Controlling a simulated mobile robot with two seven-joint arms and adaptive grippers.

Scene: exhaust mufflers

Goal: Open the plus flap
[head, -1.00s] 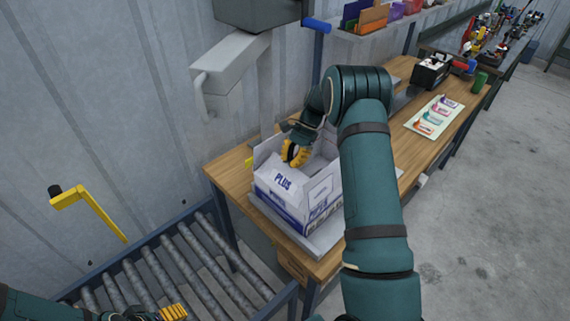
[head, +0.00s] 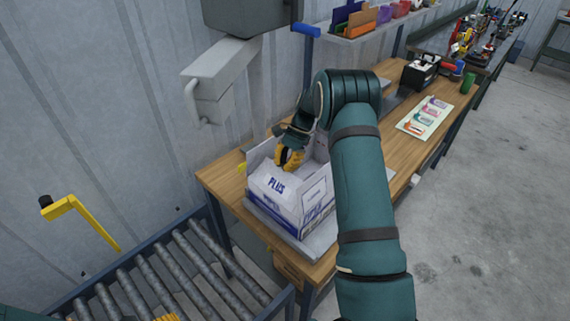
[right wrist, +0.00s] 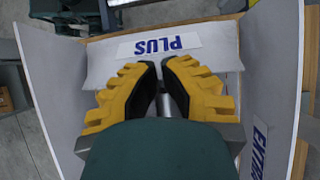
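A white cardboard box (head: 287,217) sits on the workbench. Its flap marked PLUS (head: 272,187) slopes up and inward from the near-left edge, partly over the opening. In the right wrist view the PLUS flap (right wrist: 205,58) lies beyond the fingertips, its print upside down. My right gripper (head: 289,165) is over the box opening, behind the PLUS flap. Its yellow fingers (right wrist: 162,64) are drawn together with a narrow gap and hold nothing. Whether they touch the flap is unclear. My left gripper (head: 167,317) shows only as a yellow bit at the bottom edge.
The box rests on a grey plate (head: 262,222) on the wooden bench (head: 222,177). A roller conveyor (head: 172,270) is at lower left. A grey wall-mounted fixture (head: 212,95) stands behind left. A card with coloured items (head: 425,118) lies farther along the bench.

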